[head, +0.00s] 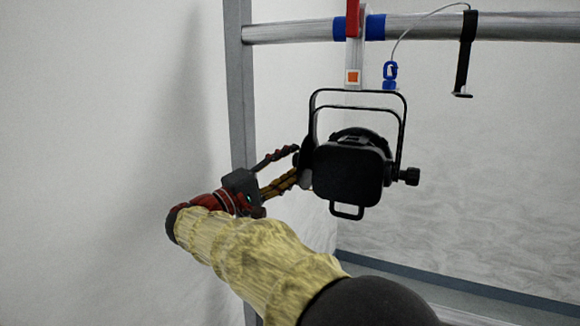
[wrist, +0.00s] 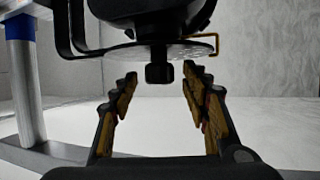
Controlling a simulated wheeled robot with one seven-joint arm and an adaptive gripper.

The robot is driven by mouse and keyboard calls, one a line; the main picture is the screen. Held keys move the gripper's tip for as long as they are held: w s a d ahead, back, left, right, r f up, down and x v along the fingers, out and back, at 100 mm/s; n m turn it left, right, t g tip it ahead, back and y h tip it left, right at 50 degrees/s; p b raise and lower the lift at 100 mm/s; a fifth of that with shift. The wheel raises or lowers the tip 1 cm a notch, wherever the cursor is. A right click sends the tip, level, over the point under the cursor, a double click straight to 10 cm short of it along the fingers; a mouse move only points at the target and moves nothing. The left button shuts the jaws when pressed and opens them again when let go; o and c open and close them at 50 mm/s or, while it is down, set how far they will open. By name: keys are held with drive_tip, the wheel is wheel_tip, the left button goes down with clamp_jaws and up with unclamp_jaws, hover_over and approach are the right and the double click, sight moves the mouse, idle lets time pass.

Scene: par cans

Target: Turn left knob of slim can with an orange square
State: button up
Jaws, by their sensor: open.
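The slim black can (head: 350,172) hangs in its yoke, with an orange square (head: 353,76) on a white tag above it. Its left knob (wrist: 159,72) shows in the wrist view as a small dark block below a round plate (wrist: 140,49). My gripper (head: 296,161) is at the can's left side, its fingers pointing right. In the wrist view my gripper (wrist: 160,75) is open, with the knob between its fingertips and a visible gap on each side. In the head view the left knob is hard to make out among the dark fingertips.
A horizontal metal pipe (head: 285,32) carries the can, and an upright post (head: 239,95) stands behind my gripper. The right knob (head: 410,176) is on the far side. A blue clip (head: 390,71) on a cable and a black strap (head: 467,45) hang at right.

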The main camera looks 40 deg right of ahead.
sight(294, 154)
drive_tip(key=shift+c, duration=0.7)
drive_tip(key=c, duration=1)
